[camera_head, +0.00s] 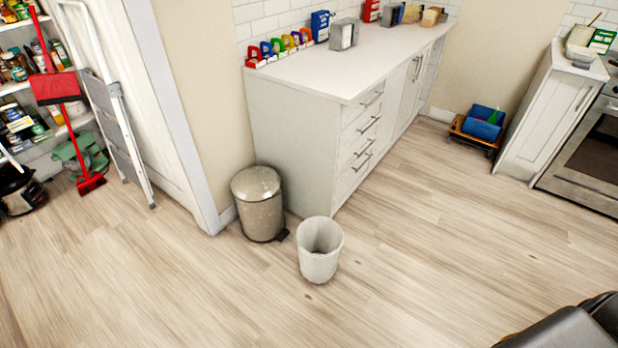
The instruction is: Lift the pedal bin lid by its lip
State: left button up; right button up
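The pedal bin (260,205) stands upright on the floor, in the corner between the beige wall and the end of the white cabinet. Its body is speckled grey-beige metal. Its domed lid (256,182) is down and looks closed. The dark pedal (282,235) shows at its base on the right. The lid's lip is too small to make out clearly. Neither of my grippers is in view.
An open white waste basket (320,252) stands just in front and to the right of the bin. The white drawer cabinet (290,140) is behind. A folding stepladder (112,110) leans at the left. The floor (180,290) in front is clear.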

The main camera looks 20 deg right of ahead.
aim_at(257, 183)
jog(key=z, duration=0.05)
jog(key=i, duration=1.1)
jog(key=u, duration=0.15)
